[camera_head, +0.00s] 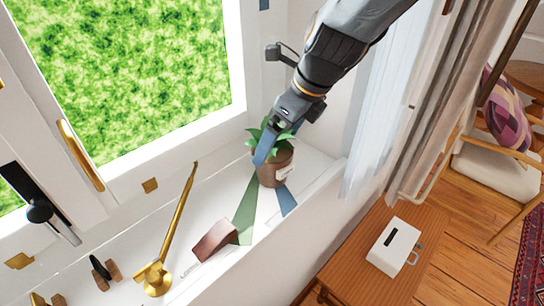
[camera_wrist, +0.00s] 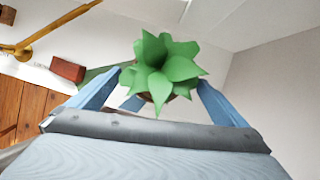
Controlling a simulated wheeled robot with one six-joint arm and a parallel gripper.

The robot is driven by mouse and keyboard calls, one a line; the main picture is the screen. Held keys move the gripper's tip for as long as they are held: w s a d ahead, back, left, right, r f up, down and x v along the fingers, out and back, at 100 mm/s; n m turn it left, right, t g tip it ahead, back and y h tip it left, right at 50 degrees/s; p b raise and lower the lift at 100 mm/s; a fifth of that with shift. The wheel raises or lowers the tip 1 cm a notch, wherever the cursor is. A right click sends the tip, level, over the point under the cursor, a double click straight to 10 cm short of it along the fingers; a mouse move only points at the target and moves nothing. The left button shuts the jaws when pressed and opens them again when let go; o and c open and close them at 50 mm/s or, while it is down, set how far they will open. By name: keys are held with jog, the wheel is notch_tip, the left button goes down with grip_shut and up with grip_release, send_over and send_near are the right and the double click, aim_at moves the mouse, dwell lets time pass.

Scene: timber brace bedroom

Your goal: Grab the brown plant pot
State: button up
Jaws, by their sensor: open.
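The brown plant pot (camera_head: 277,172) stands upright on the white windowsill, with green leaves on top and a pale label on its side. My gripper (camera_head: 272,146) reaches down to it from the upper right, and one blue finger shows in front of the leaves and the pot's upper left side. In the wrist view the gripper (camera_wrist: 160,78) is open, with the plant's leaves (camera_wrist: 160,66) between its two blue fingers. The leaves hide most of the pot there. Whether the fingers touch the pot cannot be told.
A green strip (camera_head: 246,205) and a blue strip (camera_head: 287,202) lie by the pot. A reddish-brown block (camera_head: 215,241) and a brass stand (camera_head: 157,279) are nearer on the sill. The window is behind. A white box (camera_head: 394,246) sits on a wooden table (camera_head: 350,255) below.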

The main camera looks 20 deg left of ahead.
aim_at(275, 151)
jog(key=shift+s+p+x, duration=0.2)
jog(key=shift+p+x, duration=0.1)
jog(key=shift+x, duration=2.35)
jog(key=shift+d+f, duration=0.1)
jog(key=shift+d, duration=0.1)
jog(key=shift+c, duration=0.3)
jog(key=c, duration=1.7)
